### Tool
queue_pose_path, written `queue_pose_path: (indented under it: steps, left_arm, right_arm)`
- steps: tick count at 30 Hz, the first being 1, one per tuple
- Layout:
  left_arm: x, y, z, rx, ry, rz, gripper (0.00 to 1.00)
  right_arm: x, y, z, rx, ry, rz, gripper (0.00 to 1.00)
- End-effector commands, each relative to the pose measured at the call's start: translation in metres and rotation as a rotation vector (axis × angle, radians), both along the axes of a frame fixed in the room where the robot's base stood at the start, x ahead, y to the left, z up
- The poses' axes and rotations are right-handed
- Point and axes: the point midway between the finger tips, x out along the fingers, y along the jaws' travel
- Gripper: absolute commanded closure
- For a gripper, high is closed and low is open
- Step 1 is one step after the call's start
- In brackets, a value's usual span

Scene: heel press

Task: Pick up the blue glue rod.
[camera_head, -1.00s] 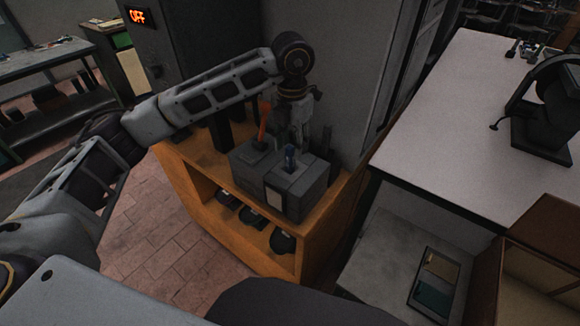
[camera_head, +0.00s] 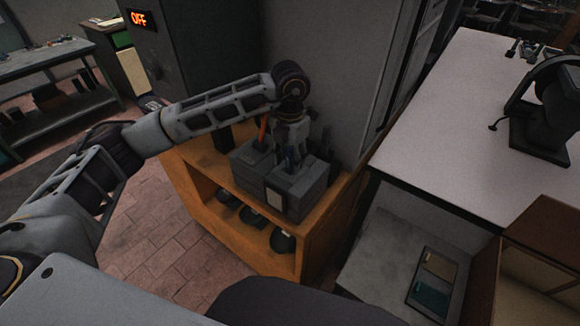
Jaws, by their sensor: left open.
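The blue glue rod (camera_head: 290,164) stands in the front part of a grey box-shaped holder (camera_head: 309,188) on top of an orange wooden cabinet. Only a small part of the rod shows, because my left gripper (camera_head: 292,150) is directly over it. The gripper points down with its fingers open around or just beside the rod; I cannot tell which. An orange-red rod (camera_head: 263,132) stands upright in the holder's rear left part. My right gripper is not in view.
The orange cabinet (camera_head: 232,205) has an open shelf with several dark items. A dark grey column with a lit OFF sign (camera_head: 139,18) stands behind. A white table (camera_head: 450,130) with a black machine (camera_head: 545,115) is at the right.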

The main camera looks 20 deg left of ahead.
Motion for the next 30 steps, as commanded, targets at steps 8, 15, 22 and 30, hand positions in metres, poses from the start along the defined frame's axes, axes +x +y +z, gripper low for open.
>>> queue_pose_path:
  steps: [8, 15, 22, 30]
  left_arm:
    - [0.0002, 0.0, -0.0052, 0.0, -0.001, 0.0, 0.56]
    - [0.0003, 0.0001, -0.0049, 0.0, -0.001, 0.0, 0.56]
    - [0.0003, 0.0001, -0.0048, 0.0, -0.001, 0.0, 0.81]
    - [0.0003, 0.0001, -0.0046, 0.0, -0.001, 0.0, 1.0]
  right_arm:
    - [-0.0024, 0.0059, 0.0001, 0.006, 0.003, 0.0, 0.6]
    - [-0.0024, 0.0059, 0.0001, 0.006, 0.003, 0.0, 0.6]
    - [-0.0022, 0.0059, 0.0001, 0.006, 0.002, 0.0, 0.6]
    - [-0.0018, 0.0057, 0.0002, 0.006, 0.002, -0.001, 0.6]
